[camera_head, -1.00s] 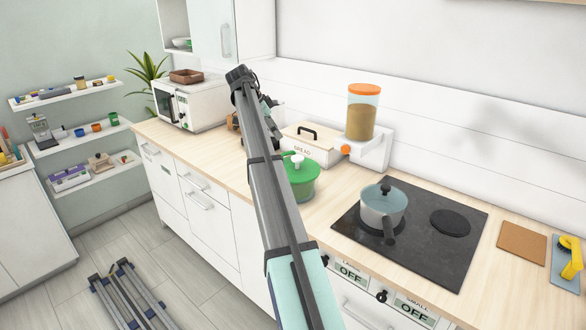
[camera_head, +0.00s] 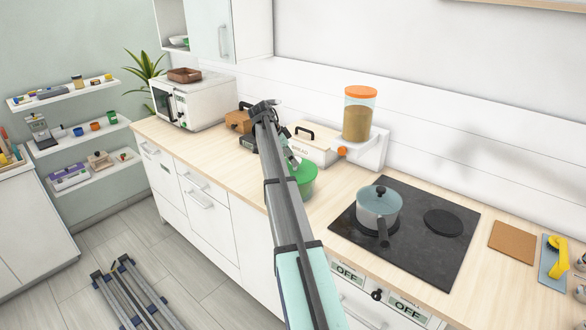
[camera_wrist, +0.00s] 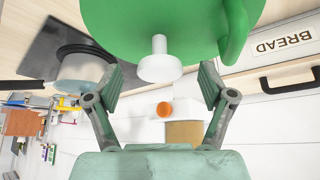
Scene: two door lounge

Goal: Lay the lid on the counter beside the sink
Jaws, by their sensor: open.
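A green pot (camera_head: 307,182) stands on the counter left of the cooktop, partly hidden behind my arm in the head view. In the wrist view, its green lid (camera_wrist: 120,25) fills the top, with a white knob (camera_wrist: 158,62) pointing toward my gripper (camera_wrist: 160,76). The fingers are open, one on each side of the knob's line, with no visible contact. In the head view, my gripper is mostly hidden behind my arm near the pot. No sink shows in either view.
A grey pot (camera_head: 378,212) with a dark-knobbed lid sits on the black cooktop (camera_head: 420,250). A bread box (camera_head: 312,150) and an orange-lidded canister (camera_head: 360,115) stand behind the green pot. Counter (camera_head: 205,145) left of my arm is mostly clear, up to the microwave (camera_head: 192,102).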

